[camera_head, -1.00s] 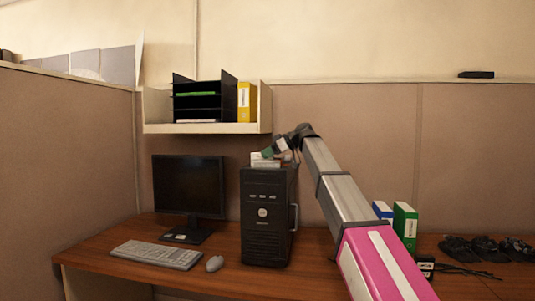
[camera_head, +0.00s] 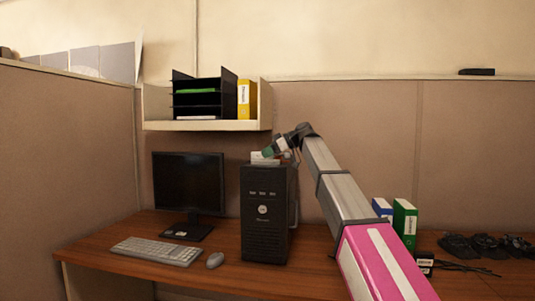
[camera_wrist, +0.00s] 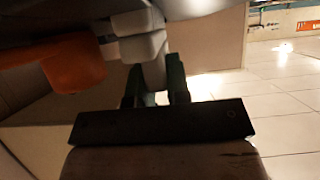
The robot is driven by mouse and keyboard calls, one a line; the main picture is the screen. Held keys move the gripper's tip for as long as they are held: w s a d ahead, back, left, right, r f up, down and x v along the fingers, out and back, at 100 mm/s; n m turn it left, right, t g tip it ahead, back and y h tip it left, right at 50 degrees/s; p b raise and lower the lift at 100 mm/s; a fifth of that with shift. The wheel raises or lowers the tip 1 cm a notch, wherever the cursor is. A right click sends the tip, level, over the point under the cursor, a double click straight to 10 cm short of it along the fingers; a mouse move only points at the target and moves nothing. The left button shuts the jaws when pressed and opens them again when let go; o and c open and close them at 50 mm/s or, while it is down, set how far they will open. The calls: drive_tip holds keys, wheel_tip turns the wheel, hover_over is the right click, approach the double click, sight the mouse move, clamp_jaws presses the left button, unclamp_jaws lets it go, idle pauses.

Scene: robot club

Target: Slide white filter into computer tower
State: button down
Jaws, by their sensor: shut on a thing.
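The black computer tower (camera_head: 266,220) stands upright on the desk, right of the monitor, its front facing me. A small white piece, which I take for the white filter (camera_head: 263,158), shows at the tower's top. My gripper (camera_head: 268,152) is at that white piece, coming from the upper right, and is shut on it. I cannot tell whether the piece touches the tower or sits in a slot. In the wrist view my green gripper fingers (camera_wrist: 156,88) meet a dark bar with a shadowed brownish block beyond it; which part is the filter is unclear.
The monitor (camera_head: 188,186), keyboard (camera_head: 157,251) and mouse (camera_head: 215,260) are left of the tower. A shelf (camera_head: 205,126) with a black tray and yellow binder hangs above. A green binder (camera_head: 404,223) and dark items stand at right.

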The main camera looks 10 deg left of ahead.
drive_tip(key=shift+f, duration=0.1)
drive_tip(key=c, duration=0.6)
unclamp_jaws()
drive_tip(key=shift+r, duration=3.5)
